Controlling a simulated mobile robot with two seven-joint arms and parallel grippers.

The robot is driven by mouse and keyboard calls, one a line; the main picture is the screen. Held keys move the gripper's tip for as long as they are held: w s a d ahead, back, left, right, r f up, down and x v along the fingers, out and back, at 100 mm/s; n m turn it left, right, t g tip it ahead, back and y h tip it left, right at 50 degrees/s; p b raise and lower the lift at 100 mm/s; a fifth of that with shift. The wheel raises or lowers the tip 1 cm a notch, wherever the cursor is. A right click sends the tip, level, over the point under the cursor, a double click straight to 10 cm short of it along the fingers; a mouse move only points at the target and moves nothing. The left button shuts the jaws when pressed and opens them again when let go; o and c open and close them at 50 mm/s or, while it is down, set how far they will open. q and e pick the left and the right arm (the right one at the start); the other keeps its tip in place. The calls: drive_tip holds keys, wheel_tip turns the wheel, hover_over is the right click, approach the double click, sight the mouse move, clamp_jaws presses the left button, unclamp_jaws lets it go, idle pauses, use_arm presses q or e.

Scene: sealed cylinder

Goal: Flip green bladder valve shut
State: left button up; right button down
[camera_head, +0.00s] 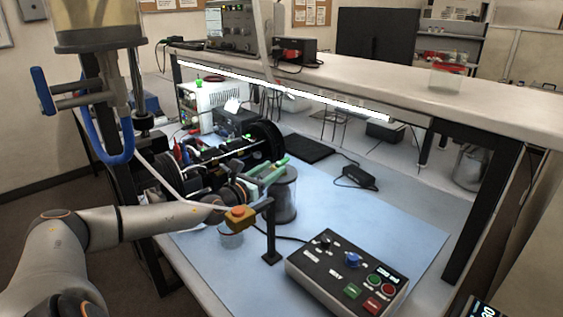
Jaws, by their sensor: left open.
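My left arm comes in from the left, and its wrist ends at the apparatus on the blue-topped bench. My left gripper (259,185) is open beside a pale green part (270,174) with a brighter green tip, which looks like the green valve. The gripper overlaps the green part in the picture, and I cannot tell whether they touch. The fingertips are small and partly hidden among the fittings. A grey cylinder (284,200) stands just right of the green part. My right gripper is not in view.
A yellow box with an orange button (239,217) sits on a black stand in front of the wrist. A control panel (347,275) with knobs and buttons lies front right. The blue mat (400,220) is clear at right.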

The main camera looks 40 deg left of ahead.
sight(277, 166)
use_arm(q)
drive_tip(key=shift+w+a, duration=0.15)
drive_tip(key=shift+w, duration=1.15)
drive_tip(key=shift+w+a, duration=0.1)
drive_tip(key=shift+w, duration=1.15)
clamp_jaws()
